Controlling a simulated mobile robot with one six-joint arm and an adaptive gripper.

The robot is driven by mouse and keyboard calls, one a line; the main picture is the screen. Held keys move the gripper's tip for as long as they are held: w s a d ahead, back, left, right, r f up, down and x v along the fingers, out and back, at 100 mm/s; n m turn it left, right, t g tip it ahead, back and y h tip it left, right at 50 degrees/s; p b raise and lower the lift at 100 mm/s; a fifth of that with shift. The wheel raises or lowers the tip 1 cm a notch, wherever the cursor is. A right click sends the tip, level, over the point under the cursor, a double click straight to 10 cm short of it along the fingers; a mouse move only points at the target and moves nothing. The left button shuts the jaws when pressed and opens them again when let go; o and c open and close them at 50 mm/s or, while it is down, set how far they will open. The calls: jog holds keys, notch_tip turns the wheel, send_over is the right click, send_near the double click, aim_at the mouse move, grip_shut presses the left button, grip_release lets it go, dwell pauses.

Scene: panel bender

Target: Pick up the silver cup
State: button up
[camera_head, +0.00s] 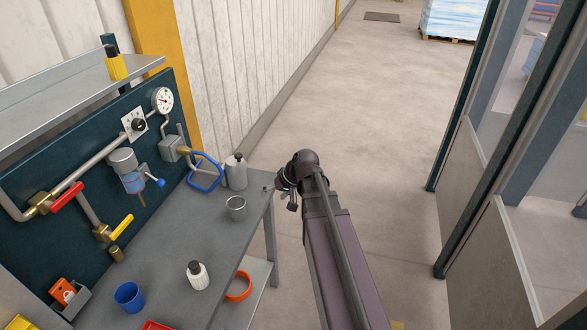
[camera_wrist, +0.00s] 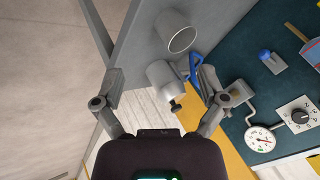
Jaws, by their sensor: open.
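The silver cup (camera_head: 236,209) stands upright near the right edge of the grey workbench (camera_head: 190,235). In the wrist view the silver cup (camera_wrist: 180,32) is at the top, its round open rim showing. My gripper (camera_head: 279,194) is just beyond the bench's right edge, to the right of the cup and apart from it. In the wrist view my gripper (camera_wrist: 150,45) has its fingers spread wide with nothing held between them.
A grey bottle (camera_head: 236,172) with a dark cap stands close behind the cup. A blue valve handle (camera_head: 205,174) juts from the dark pipe panel.

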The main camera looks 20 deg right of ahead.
jog(key=s+a+f+n+g+h+b, duration=0.1)
jog(key=s+a+f+g+h, duration=0.3)
jog(key=s+a, duration=0.4)
jog(key=shift+s+f+n+h, duration=0.3)
jog(key=shift+s+h, duration=0.3)
jog(key=shift+s, duration=1.6)
